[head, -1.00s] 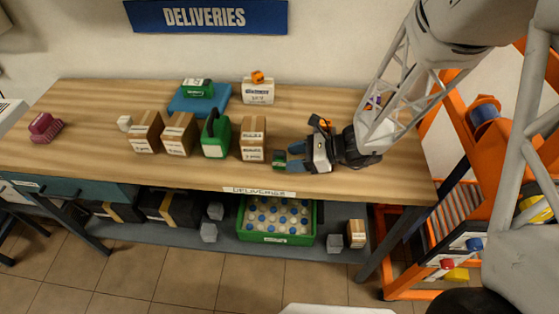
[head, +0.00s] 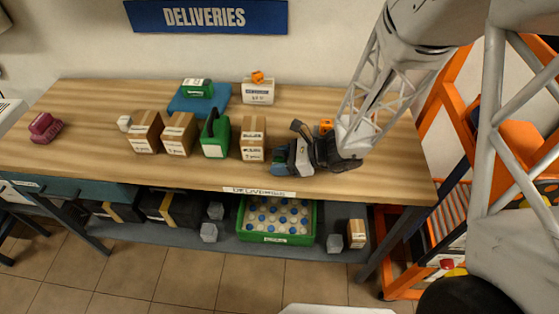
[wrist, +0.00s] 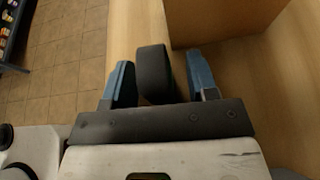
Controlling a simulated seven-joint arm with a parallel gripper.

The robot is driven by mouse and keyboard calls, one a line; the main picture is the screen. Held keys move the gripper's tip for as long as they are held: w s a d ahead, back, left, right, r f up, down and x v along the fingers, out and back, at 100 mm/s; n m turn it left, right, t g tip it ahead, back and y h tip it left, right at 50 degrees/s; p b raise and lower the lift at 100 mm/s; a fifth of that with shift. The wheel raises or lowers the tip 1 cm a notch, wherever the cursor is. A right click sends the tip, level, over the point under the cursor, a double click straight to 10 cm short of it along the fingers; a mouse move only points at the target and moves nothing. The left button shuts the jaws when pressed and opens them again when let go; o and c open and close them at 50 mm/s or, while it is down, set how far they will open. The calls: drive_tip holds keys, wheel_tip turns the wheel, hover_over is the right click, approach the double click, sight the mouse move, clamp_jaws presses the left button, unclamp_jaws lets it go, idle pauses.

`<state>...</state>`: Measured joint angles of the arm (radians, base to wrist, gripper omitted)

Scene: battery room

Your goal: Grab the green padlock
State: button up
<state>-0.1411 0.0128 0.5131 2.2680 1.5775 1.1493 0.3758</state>
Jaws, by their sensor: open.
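My gripper (head: 279,162) is low over the front of the wooden table, its blue fingers pointing left. The piece sits close to the left finger, with a small gap to the right one.
A cardboard box (head: 252,139) stands just behind the fingertips. Further left are a larger green item with a dark handle (head: 214,137) and two more boxes (head: 178,135). The table's front edge (head: 200,184) is close. A white box (head: 258,93) stands at the back.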

sight(282, 153)
drive_tip(key=shift+c, duration=0.3)
clamp_jaws()
drive_tip(key=shift+r, duration=0.1)
drive_tip(key=shift+r, duration=1.6)
drive_tip(key=s+d, duration=0.3)
drive_tip(key=s, duration=0.4)
drive_tip(key=s+d+r, duration=0.1)
drive_tip(key=s+d, duration=0.2)
drive_tip(key=s, duration=0.4)
drive_tip(key=shift+s+d+r, duration=0.25)
drive_tip(key=shift+d+r, duration=0.05)
drive_tip(key=shift+d, duration=0.1)
